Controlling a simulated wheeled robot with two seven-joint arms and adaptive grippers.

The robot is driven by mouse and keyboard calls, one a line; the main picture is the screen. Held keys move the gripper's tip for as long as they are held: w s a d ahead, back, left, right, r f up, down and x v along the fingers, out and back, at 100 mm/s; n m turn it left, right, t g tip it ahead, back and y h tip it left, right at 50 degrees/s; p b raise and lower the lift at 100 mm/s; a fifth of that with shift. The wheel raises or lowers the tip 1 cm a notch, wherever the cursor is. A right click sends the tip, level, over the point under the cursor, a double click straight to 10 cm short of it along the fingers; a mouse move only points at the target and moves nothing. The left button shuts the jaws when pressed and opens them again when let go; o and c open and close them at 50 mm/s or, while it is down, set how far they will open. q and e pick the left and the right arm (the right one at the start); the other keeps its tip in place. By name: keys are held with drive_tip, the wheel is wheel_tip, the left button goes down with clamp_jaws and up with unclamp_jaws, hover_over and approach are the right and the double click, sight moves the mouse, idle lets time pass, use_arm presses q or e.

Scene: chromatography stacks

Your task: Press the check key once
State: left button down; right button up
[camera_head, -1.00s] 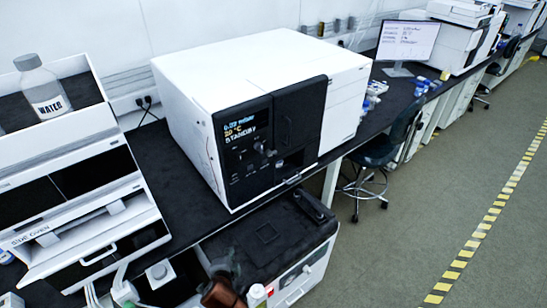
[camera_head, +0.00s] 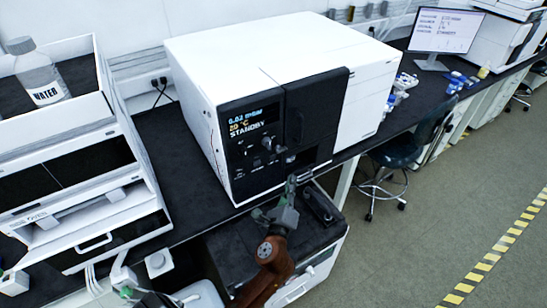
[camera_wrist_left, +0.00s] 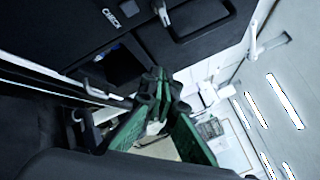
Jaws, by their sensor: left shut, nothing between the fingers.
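The check key (camera_wrist_left: 108,14) is a small key beside the printed word CHECK on the black front panel, at the top of the left wrist view. In the head view the black panel (camera_head: 240,150) shows 0.02 mbar, 20 °C and STANDBY, but its small key labels are too small to read. My left gripper (camera_head: 291,182) is shut and empty, in front of the panel's lower edge, below the dark recess. In the left wrist view its green fingers (camera_wrist_left: 157,82) meet near the recess, below and right of the key, apart from it.
Knobs (camera_head: 267,143) and an upright door handle (camera_head: 298,125) stand out from the panel. A black-topped unit (camera_head: 225,250) stands below the bench front. A white open-fronted stack (camera_head: 70,140) with a water bottle (camera_head: 38,75) is at left. A chair (camera_head: 400,155) is at right.

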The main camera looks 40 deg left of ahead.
sight(273, 157)
use_arm(q)
drive_tip(key=w+a, duration=0.3)
drive_tip(key=a, duration=0.5)
drive_tip(key=shift+w, duration=0.2)
drive_tip(key=shift+a, duration=0.1)
idle(1.1)
drive_tip(key=shift+w+a+p, duration=0.15)
drive_tip(key=shift+a+p, duration=0.2)
drive_tip(key=shift+a, duration=0.05)
